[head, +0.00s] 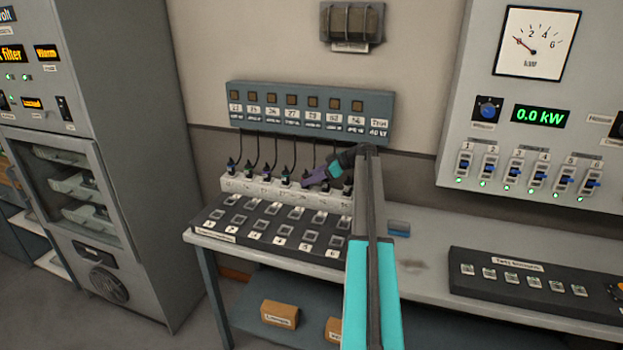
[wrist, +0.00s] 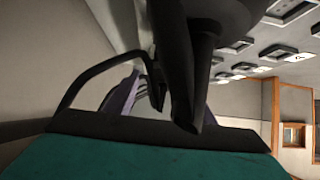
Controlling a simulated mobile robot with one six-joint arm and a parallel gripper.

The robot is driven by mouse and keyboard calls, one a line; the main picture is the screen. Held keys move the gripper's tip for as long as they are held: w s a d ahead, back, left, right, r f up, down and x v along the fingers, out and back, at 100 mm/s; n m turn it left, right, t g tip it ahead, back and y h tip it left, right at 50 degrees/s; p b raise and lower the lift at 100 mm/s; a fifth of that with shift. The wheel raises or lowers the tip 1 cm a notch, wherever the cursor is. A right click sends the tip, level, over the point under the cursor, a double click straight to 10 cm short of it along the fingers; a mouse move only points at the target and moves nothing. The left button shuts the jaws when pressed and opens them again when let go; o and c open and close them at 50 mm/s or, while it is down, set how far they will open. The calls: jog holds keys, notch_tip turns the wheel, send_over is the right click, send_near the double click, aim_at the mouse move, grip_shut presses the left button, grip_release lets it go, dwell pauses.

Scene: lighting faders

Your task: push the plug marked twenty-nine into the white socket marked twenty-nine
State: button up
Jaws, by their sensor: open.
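The white socket strip (head: 237,184) runs along the back of the bench. Several dark plugs with coloured parts, such as the green-marked plug (head: 287,174), stand along it, with black cords rising to the wall panel. The numbers are too small to read, so I cannot tell which plug or socket is twenty-nine. My gripper (head: 309,181) is open, with purple fingers low at the right part of the strip, and it hides plugs there. In the wrist view, a dark tapered body (wrist: 202,50) stands close in front of the purple fingers; I cannot tell whether it lies between them.
A blue-grey wall panel (head: 310,88) with several numbered labels hangs above. A black switch console (head: 270,232) lies in front of the strip. A tall grey cabinet (head: 130,110) stands left.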

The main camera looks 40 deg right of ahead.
jog(key=b+v, duration=0.3)
jog(key=v, duration=1)
jog(key=shift+r, duration=0.2)
jog(key=shift+s+d+f, duration=0.1)
jog(key=shift+s, duration=0.1)
